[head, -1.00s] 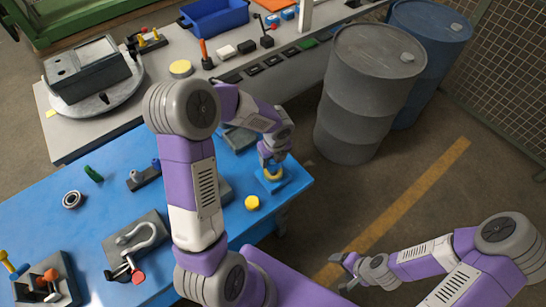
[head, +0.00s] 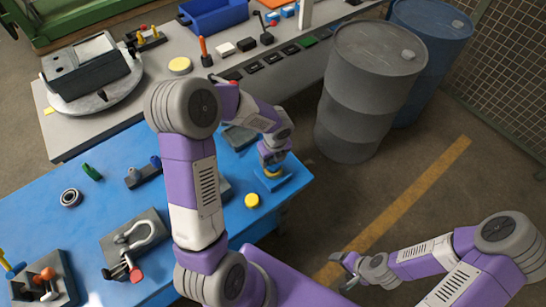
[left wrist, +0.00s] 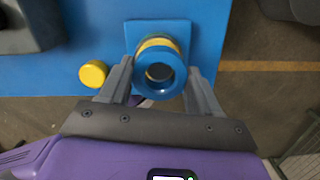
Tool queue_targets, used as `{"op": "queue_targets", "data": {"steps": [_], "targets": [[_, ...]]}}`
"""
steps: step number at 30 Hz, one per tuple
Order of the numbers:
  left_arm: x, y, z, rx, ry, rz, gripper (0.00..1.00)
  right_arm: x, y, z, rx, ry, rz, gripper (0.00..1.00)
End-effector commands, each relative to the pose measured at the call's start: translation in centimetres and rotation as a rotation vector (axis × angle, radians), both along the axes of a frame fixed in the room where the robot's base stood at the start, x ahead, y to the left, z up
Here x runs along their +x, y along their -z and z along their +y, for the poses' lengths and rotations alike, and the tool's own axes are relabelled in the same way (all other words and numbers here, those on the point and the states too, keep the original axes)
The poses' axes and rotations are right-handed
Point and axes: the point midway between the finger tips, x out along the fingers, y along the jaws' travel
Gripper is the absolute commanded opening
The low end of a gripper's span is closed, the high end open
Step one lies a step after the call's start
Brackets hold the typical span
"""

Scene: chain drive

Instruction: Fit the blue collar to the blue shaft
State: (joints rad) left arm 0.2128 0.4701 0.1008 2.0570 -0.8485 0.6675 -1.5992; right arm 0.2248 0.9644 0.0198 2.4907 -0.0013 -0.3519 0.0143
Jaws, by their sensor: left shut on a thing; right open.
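The blue collar (left wrist: 160,72) is a thick ring between the two fingertips of my left gripper (left wrist: 158,84) in the left wrist view. In the head view my left gripper (head: 271,163) points down at the far right corner of the blue table. Below the collar are a yellow ring (left wrist: 158,42) and a blue square base (left wrist: 134,30). A greyish round end shows inside the collar's hole; I cannot tell whether the collar sits around it or above it. A blue-topped upright (head: 155,161) stands on a dark block. My right gripper (head: 345,262) is open and empty.
A yellow disc (head: 252,200) lies near the base. A bearing ring (head: 71,198), a green part (head: 92,172) and a clamp fixture (head: 136,240) are on the blue table. Grey (head: 368,90) and blue (head: 428,55) drums stand behind. The floor near my right gripper is clear.

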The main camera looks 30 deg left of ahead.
Motion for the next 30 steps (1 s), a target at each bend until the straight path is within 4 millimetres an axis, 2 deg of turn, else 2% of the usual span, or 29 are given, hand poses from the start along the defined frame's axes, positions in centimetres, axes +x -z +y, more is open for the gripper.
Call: {"op": "queue_targets", "data": {"steps": [30], "targets": [[0.0,2.5,0.0,0.000,0.000,-0.001,0.14,0.0,2.0,0.0,0.000,0.000,0.000,0.76]]}}
